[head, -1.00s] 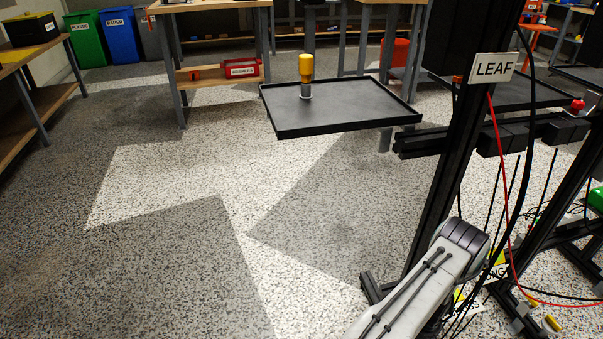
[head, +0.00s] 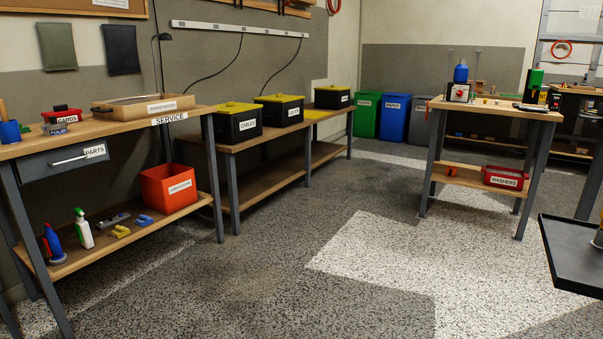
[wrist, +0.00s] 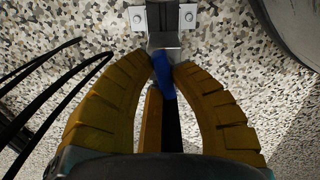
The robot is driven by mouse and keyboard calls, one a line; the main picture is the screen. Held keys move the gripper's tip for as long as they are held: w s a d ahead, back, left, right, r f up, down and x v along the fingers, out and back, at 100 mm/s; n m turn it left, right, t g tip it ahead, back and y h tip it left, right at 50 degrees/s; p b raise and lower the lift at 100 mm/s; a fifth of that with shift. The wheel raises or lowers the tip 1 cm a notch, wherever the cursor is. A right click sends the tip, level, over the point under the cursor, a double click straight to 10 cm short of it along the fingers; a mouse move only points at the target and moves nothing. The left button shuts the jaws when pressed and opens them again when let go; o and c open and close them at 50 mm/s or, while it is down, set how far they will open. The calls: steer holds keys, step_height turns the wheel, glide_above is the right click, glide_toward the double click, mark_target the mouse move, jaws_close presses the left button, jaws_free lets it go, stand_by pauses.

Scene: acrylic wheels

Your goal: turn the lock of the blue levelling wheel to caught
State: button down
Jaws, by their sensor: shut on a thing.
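In the wrist view, my gripper (wrist: 164,66) has two ribbed yellow fingers. Its tips are closed on a narrow blue piece (wrist: 163,76), which looks like the lock of the blue levelling wheel. The piece sits slightly tilted just below a grey metal block (wrist: 164,41). The tips hide part of it, and I cannot tell its lock position. No wheel can be made out with certainty. The gripper and the blue piece do not show in the head view.
Dark cables (wrist: 55,85) run along the left of the wrist view. A large dark rounded thing (wrist: 297,28) is at its upper right. In the head view, a service bench (head: 130,121) stands left, a black tray (head: 573,262) juts in at right, and the middle floor is open.

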steer(key=shift+a+f, duration=0.15)
steer(key=shift+a, duration=0.4)
steer(key=m, duration=0.2)
steer(key=shift+m, duration=0.3)
steer(key=c, duration=1.1)
jaws_free()
steer(key=shift+c, duration=0.2)
steer(key=shift+d, duration=0.15)
steer(key=shift+d+r+p, duration=0.1)
steer(key=shift+r+p, duration=0.2)
steer(key=shift+r, duration=0.2)
steer(key=shift+r+p, duration=2.1)
steer(key=shift+r, duration=1)
